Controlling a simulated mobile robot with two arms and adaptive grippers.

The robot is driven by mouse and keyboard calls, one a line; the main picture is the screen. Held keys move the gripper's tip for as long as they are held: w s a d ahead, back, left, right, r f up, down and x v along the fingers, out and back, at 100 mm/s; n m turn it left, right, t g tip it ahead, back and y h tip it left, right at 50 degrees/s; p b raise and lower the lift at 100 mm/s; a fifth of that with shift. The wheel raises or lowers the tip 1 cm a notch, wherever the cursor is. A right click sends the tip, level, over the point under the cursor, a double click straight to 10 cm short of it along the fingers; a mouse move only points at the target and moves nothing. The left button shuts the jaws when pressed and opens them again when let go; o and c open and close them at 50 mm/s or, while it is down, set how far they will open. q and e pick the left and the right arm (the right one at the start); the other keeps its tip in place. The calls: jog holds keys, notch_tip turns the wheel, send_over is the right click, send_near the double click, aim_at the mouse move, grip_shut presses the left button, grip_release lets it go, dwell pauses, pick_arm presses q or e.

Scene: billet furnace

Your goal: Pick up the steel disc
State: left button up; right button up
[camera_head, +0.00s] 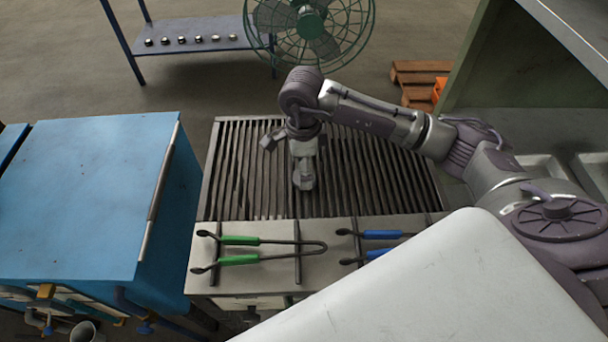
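I cannot make out a steel disc for certain. Several small round metallic pieces (182,40) stand in a row on a blue-legged bench at the back left, too small to identify. My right gripper (304,184) points down over the slatted metal grate (235,170), seen from above and behind. Its fingertips are too small and foreshortened to show whether they are apart. Anything directly under it is hidden. My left gripper is not in view.
Green-handled tongs (285,243) and blue-handled tongs (382,235) lie on the ledge in front of the grate. A blue cabinet (85,190) stands left. A green fan (310,25) and a wooden pallet (418,72) are behind; a grey-green cabinet (530,60) is right.

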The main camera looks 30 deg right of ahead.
aim_at(295, 177)
notch_tip(295, 177, down, 3)
jog(key=shift+d+f, duration=0.1)
jog(key=shift+d, duration=0.05)
jog(key=shift+c, duration=0.2)
jog(key=c, duration=1.5)
jog(key=shift+c, duration=0.2)
